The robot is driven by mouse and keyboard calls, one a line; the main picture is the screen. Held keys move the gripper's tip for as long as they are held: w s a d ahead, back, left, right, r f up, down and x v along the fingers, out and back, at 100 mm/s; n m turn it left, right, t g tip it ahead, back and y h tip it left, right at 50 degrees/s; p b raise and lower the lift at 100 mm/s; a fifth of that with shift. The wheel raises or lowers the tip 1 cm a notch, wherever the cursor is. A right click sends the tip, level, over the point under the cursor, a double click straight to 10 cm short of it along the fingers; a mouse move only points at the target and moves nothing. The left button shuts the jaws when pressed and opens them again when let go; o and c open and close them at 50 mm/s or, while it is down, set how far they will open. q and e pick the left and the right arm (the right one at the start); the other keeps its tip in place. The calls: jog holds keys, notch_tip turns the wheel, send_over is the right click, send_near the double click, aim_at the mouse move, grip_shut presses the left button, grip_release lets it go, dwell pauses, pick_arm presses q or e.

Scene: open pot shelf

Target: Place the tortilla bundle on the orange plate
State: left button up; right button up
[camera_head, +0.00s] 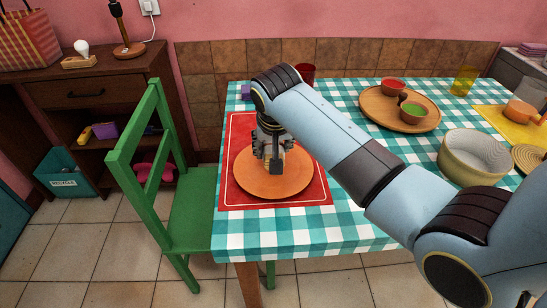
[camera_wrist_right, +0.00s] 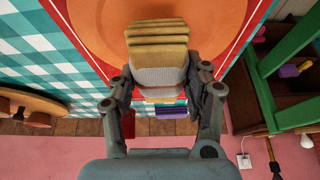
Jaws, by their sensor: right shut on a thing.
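The orange plate (camera_head: 296,182) lies on a red placemat (camera_head: 231,199) at the table's left end; it also shows in the right wrist view (camera_wrist_right: 95,22). My right gripper (camera_head: 273,160) is over the plate, pointing down. In the right wrist view, my right gripper (camera_wrist_right: 162,84) is shut on the tortilla bundle (camera_wrist_right: 158,45), a stack of tan folded layers with a pale wrap around it. The bundle is over the plate; I cannot tell whether it touches it. In the head view the gripper mostly hides the bundle. My left gripper is not in view.
A green chair (camera_head: 190,205) stands at the table's left edge. A red cup (camera_head: 305,74) is behind the placemat.

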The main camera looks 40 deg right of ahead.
notch_tip(320, 180, down, 4)
jog(key=shift+r, duration=0.2)
jog(key=o, duration=1.3)
jog(key=shift+s, duration=0.1)
jog(key=shift+o, duration=0.2)
jog(key=p+v, duration=0.1)
jog(key=v, duration=1.1)
jog(key=shift+r+p, duration=0.1)
jog(key=shift+p, duration=0.2)
